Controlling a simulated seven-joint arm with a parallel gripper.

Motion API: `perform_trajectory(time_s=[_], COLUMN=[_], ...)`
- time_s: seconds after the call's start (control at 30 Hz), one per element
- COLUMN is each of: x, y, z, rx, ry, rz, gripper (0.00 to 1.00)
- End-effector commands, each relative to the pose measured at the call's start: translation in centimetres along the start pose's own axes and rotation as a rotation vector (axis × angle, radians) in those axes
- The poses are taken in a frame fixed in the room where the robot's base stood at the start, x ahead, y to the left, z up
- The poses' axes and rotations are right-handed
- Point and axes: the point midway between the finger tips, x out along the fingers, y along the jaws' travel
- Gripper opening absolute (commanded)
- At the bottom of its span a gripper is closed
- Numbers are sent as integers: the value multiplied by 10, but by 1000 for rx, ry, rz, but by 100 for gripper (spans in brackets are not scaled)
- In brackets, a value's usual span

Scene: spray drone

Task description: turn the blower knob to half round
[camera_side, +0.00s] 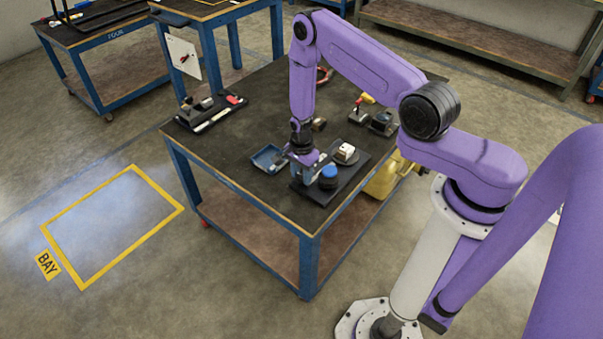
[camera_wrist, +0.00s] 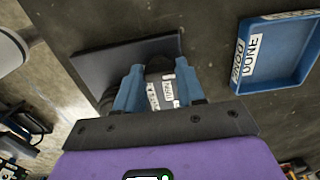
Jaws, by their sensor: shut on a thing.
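My gripper (camera_wrist: 160,88) has its blue fingers closed about a small dark part with white labels, which I take to be the blower knob (camera_wrist: 158,70). The lettering is too small to read surely, so the knob's setting cannot be told. In the side view my gripper (camera_side: 305,163) points down at the dark base plate (camera_side: 312,192) near the table's front. The knob is hidden there by the gripper. The plate also shows in the wrist view (camera_wrist: 105,62).
A blue tray marked DONE (camera_wrist: 243,62) lies beside the plate; it also shows in the side view (camera_side: 258,163). A blue-capped round part (camera_side: 328,171) and a pale-topped part (camera_side: 346,151) stand close to my gripper. A tool tray (camera_side: 220,118) lies at the left.

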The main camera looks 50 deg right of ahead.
Motion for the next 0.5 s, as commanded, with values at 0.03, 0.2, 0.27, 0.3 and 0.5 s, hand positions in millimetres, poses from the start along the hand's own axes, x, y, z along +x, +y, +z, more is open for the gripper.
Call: perform_trajectory(time_s=[0.03,0.2,0.27,0.3,0.5], x=[-1,-1,-1,-1,0], y=[-1,-1,-1,-1,-1], z=[0,0,0,0,0], rx=[8,9,9,9,7], ry=[0,0,0,0,0], rz=[-2,-3,-3,-3,-2], gripper=[8,8,8,8,64])
